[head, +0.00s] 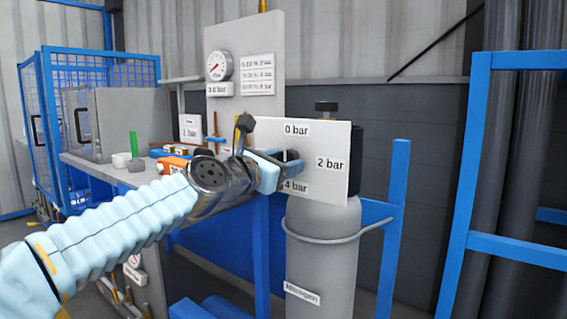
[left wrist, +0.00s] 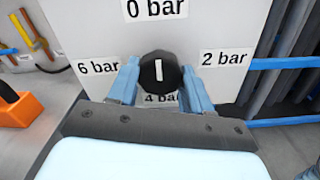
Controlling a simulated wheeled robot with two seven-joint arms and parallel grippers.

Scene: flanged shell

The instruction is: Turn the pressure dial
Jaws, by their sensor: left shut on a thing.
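The pressure dial (left wrist: 159,73) is a round black knob with a white line, on a pale panel (head: 335,140). In the left wrist view the white line stands upright, along the line between the 0 bar label (left wrist: 155,8) above and the partly hidden 4 bar label (left wrist: 161,99) below. The 6 bar label (left wrist: 98,67) is at the left and the 2 bar label (left wrist: 226,58) at the right. My left gripper (head: 288,170) is shut on the dial, one blue finger on each side. In the head view the gripper mostly hides the dial. My right gripper is not in view.
A grey gas cylinder (head: 322,255) stands below the panel, beside a blue frame (head: 394,210). A workbench with an orange item (head: 172,164) and a green cylinder (head: 134,144) is at the left. A gauge (head: 220,66) is on the board behind.

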